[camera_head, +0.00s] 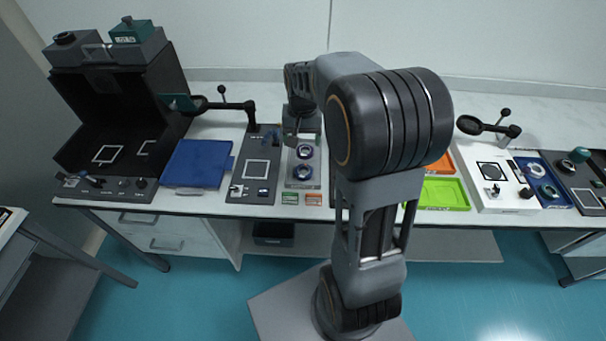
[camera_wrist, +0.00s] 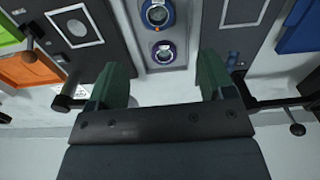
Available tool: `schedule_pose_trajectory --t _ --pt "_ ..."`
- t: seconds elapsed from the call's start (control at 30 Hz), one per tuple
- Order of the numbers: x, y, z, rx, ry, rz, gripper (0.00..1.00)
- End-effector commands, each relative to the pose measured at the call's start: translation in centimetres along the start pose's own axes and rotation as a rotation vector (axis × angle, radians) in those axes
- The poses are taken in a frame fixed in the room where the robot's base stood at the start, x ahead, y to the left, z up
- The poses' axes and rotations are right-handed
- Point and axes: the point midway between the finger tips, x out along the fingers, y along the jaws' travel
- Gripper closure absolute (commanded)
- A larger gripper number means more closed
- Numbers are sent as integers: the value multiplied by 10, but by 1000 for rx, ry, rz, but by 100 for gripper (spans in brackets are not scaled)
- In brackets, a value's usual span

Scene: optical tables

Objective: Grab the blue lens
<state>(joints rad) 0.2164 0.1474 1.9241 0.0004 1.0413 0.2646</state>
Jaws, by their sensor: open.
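The blue lens (camera_wrist: 157,14) is a round blue ring at the top edge of the wrist view, partly cut off. It lies on a light grey tray, and in the head view it is the nearer ring (camera_head: 303,171). A purple-rimmed lens (camera_wrist: 163,52) lies on the same tray, closer to my gripper; it also shows in the head view (camera_head: 305,151). My gripper (camera_wrist: 162,75) is open and empty, its two green fingers wide apart above the far end of the tray. The purple-rimmed lens shows between and beyond the fingertips, the blue lens farther off.
A dark panel with a white square (camera_head: 257,170) lies left of the lens tray. Beyond it is a blue tray (camera_head: 197,164). Black magnifier stands (camera_head: 235,106) rise at the back. Green (camera_head: 440,194) and orange trays lie on the right. My arm hides part of the table.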

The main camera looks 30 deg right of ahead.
Motion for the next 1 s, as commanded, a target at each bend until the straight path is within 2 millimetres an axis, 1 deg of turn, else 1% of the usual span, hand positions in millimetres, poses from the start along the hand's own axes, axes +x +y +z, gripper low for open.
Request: schedule_pose_trajectory --t 0.03,0.13,0.4,0.5,0.6,0.83,1.0 --pt "8 2 -6 17 -13 4 25" --pt "21 3 -13 37 -26 8 25" --pt "70 3 -12 41 -33 10 25" --pt "84 3 -12 40 -31 9 25" --pt "94 2 -12 40 -29 9 25" --pt "105 3 -12 39 -29 9 25" --pt "128 4 -12 40 -32 9 25"
